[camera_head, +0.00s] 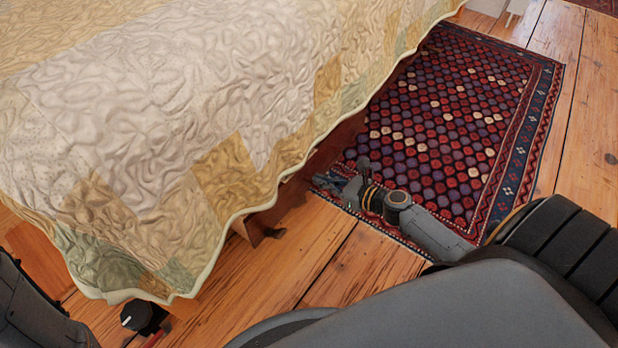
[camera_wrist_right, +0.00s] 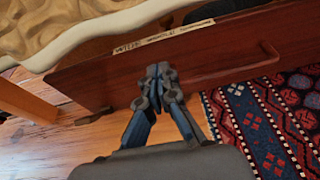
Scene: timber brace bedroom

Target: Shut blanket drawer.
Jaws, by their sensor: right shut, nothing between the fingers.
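The blanket drawer is a reddish-brown wooden drawer under the bed. Its front board (camera_wrist_right: 205,62) crosses the right wrist view, with a pale lettered label on the top edge and a bar handle (camera_wrist_right: 258,60) toward the right end. Something dark shows behind the top edge, so the drawer stands at least partly open. In the head view, only a strip of the drawer (camera_head: 336,142) shows below the quilt. My right gripper (camera_wrist_right: 158,72) is shut and empty in front of the board, left of the handle; I cannot tell whether it touches. My left gripper's fingers are not seen.
A patchwork quilt (camera_head: 190,100) drapes over the bed and hides most of the drawer. A red and navy patterned rug (camera_head: 450,130) lies beside the bed, under my right gripper. Bare plank floor (camera_head: 345,268) is clear in front. A wooden bed part (camera_wrist_right: 28,100) stands at the left.

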